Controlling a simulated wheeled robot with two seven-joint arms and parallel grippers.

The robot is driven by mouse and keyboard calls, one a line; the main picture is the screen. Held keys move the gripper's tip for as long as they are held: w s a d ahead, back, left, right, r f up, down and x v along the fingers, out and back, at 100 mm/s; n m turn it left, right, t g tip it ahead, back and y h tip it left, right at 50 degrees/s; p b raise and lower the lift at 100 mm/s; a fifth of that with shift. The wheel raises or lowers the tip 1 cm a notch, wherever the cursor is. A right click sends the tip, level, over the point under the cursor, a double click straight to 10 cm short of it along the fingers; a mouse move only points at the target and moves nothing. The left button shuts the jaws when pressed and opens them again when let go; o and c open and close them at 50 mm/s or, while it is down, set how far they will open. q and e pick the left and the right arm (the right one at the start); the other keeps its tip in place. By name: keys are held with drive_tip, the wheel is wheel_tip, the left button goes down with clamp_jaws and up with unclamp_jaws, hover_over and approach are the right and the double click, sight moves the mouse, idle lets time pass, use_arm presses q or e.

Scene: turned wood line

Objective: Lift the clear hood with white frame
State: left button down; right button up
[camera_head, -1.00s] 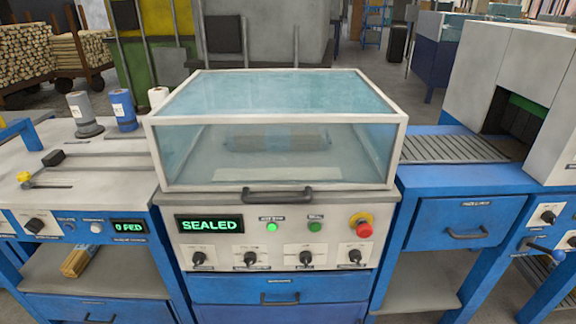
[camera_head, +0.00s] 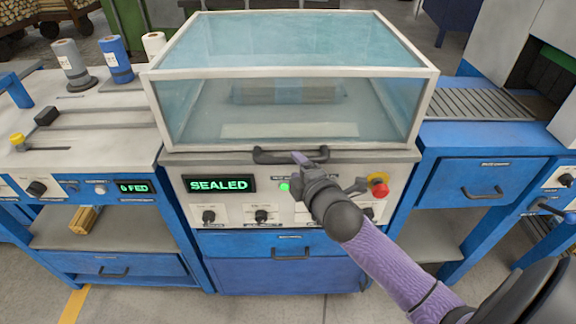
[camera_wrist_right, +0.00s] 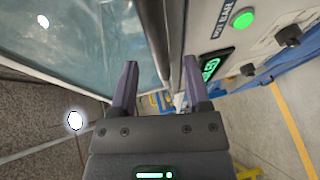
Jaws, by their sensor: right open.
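The clear hood with white frame (camera_head: 290,72) sits closed on the machine, its front lower rail resting along the panel top. A dark bar handle (camera_head: 268,157) is at the middle of its front edge. My right gripper (camera_head: 303,158) is at the handle's right end and partly covers it. I cannot tell whether the handle is between the fingers. My left gripper is not in view.
The panel below shows a green SEALED display (camera_head: 219,184) and knobs; a red stop button (camera_head: 379,187) is right of my wrist. A roller conveyor (camera_head: 487,104) lies to the right. Rolls (camera_head: 115,58) stand on the left table. A bundle (camera_head: 287,92) lies under the hood.

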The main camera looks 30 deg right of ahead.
drive_tip(key=shift+b+x, duration=0.3)
drive_tip(key=shift+x, duration=1.15)
drive_tip(key=shift+c, duration=0.2)
clamp_jaws()
